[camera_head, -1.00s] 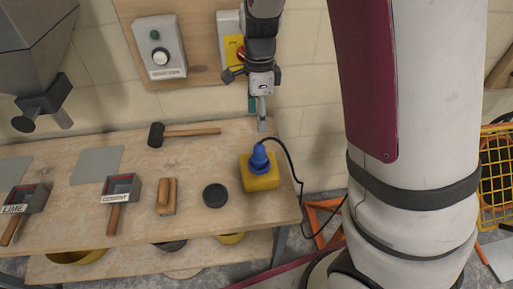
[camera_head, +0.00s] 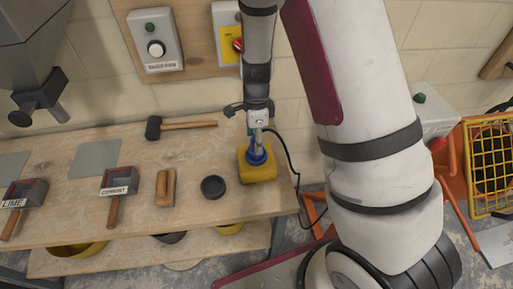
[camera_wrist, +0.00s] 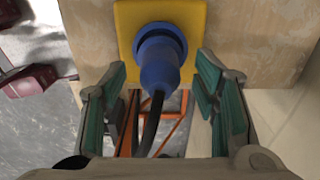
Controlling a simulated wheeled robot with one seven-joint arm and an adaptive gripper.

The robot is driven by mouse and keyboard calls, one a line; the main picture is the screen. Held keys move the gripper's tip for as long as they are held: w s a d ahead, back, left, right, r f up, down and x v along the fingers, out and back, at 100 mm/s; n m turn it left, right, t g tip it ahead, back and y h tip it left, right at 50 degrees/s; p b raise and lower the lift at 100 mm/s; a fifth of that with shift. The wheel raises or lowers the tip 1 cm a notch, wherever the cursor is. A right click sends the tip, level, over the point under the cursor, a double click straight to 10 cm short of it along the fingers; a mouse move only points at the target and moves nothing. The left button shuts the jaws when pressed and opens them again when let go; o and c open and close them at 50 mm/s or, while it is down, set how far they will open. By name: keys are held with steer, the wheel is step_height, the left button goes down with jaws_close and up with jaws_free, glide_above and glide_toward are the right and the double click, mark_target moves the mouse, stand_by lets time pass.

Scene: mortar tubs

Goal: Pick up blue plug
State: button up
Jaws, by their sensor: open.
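The blue plug (camera_head: 257,155) sits on top of the yellow block (camera_head: 258,174) at the right end of the wooden bench. My gripper (camera_head: 256,141) is right above the plug, pointing down. In the wrist view the plug (camera_wrist: 159,62) shows between and beyond the two green-padded fingers of my gripper (camera_wrist: 160,100). The fingers are open and apart, one on each side of the plug's lower part and cable. A black cable (camera_wrist: 150,125) runs from the plug; in the head view it trails over the bench's right edge.
A dark round tub (camera_head: 213,187) stands left of the yellow block. A mallet (camera_head: 180,125), a wooden float (camera_head: 166,187) and a CEMENT scoop (camera_head: 119,185) lie on the bench (camera_head: 190,215). A switch box (camera_head: 227,35) is on the wall behind.

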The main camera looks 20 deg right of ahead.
jaws_close()
stand_by(0.3)
